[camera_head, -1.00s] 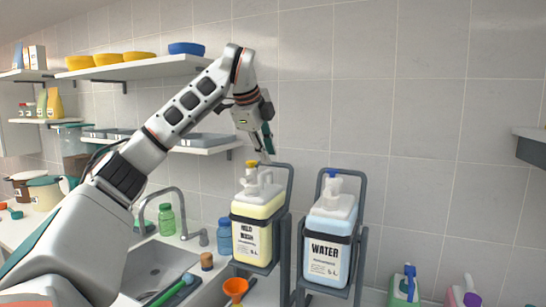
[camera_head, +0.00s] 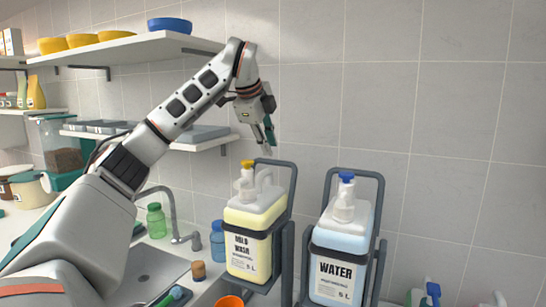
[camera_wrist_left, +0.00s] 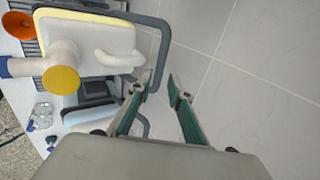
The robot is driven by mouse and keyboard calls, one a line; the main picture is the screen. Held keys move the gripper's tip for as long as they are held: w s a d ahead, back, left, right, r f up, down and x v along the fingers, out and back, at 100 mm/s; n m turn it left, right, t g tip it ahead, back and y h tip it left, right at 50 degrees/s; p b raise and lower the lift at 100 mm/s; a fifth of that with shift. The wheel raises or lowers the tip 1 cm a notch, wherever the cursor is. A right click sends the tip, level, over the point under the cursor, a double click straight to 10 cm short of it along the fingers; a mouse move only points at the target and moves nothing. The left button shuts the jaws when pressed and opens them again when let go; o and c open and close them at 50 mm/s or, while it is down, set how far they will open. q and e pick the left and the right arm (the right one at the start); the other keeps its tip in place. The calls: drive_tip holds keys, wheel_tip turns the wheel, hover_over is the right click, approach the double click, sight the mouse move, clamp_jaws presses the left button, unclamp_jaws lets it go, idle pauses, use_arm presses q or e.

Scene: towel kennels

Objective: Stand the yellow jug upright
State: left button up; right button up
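The yellow jug (camera_head: 243,254), labelled as a wash, has a white top and a yellow cap (camera_head: 247,163). It sits in a grey tubular cradle (camera_head: 293,185) and looks roughly upright, with its cap up. In the left wrist view its white top and yellow cap (camera_wrist_left: 61,79) show at upper left. My left gripper (camera_head: 268,146) is above the cradle's top bar, pointing down. In the left wrist view its fingers (camera_wrist_left: 158,88) are apart with nothing held; the grey bar passes near the left fingertip. Contact cannot be told. My right gripper is not in view.
A water jug (camera_head: 336,279) with a blue cap stands in a similar cradle close to the right. An orange funnel (camera_head: 230,301) is below the yellow jug. A sink tap (camera_head: 176,215) and bottles are at left. Shelves (camera_head: 125,49) are behind my left arm.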

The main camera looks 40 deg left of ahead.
sight(274, 161)
use_arm(q)
drive_tip(key=x, duration=0.5)
drive_tip(key=shift+w+a+f, duration=0.1)
drive_tip(key=shift+w+f, duration=0.1)
drive_tip(key=shift+f, duration=0.1)
clamp_jaws()
